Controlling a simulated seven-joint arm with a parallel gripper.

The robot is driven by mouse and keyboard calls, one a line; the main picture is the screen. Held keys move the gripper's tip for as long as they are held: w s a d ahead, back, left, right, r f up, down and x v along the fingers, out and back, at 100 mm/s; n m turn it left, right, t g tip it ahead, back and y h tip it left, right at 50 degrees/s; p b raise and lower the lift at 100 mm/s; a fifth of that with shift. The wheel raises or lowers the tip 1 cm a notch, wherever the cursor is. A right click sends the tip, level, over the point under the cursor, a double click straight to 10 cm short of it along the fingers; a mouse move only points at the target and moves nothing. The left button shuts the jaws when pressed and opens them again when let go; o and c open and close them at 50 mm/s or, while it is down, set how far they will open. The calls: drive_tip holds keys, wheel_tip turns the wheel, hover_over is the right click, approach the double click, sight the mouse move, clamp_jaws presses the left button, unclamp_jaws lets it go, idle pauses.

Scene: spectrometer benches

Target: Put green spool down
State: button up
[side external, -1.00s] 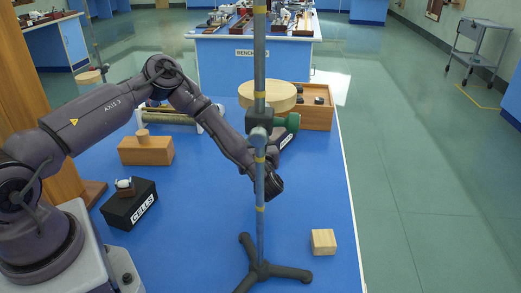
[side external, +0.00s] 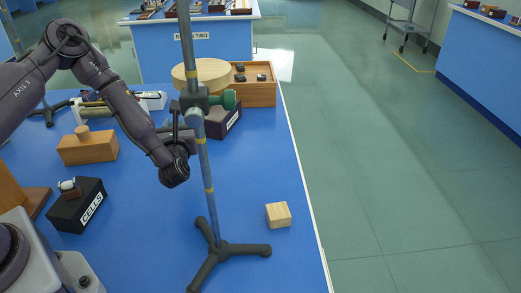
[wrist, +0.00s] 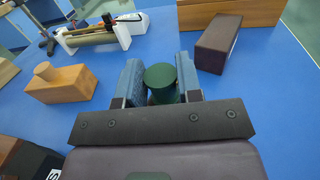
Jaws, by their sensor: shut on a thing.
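The green spool (wrist: 160,82) shows between the two blue-grey fingers of my gripper (wrist: 160,86) in the wrist view, its round top facing the camera. My gripper is shut on it. The spool's lower part and whatever lies under it are hidden by my gripper body. In the side view my wrist hangs low over the blue bench, left of the stand's pole. The fingers there are mostly hidden behind the pole and clamp, and I cannot make out the spool or its height above the bench.
A tripod stand (side external: 216,252) with a clamp and green knob-like piece (side external: 229,98) rises in front. A dark box (wrist: 215,43) is right of my gripper, a wooden block with a peg (wrist: 60,83) left. A CELLS box (side external: 76,205) and small wooden cube (side external: 278,215) sit nearer. Blue bench between is clear.

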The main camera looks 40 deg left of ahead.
drive_tip(key=w+d+r+m+t+h, duration=0.3)
drive_tip(key=w+d+m+t+h, duration=0.4)
drive_tip(key=d+m+h, duration=0.45)
drive_tip(key=shift+n+h, duration=0.75)
drive_tip(key=shift+h, duration=0.2)
drive_tip(key=w+f, duration=0.3)
drive_tip(key=w, duration=0.1)
drive_tip(key=w+f, duration=0.3)
drive_tip(key=w, duration=0.2)
drive_tip(key=w+a+f, duration=0.1)
drive_tip(key=w+f, duration=0.2)
drive_tip(key=w, duration=0.1)
drive_tip(key=shift+w+a+f, duration=0.1)
drive_tip(key=shift+w+f, duration=0.2)
drive_tip(key=shift+f, duration=0.05)
drive_tip(key=shift+w+f, duration=0.15)
drive_tip(key=shift+f, duration=0.75)
drive_tip(key=shift+w+f, duration=0.1)
drive_tip(key=shift+f, duration=0.75)
drive_tip(key=shift+f, duration=0.15)
drive_tip(key=o, duration=0.9)
drive_tip(key=shift+o, duration=0.2)
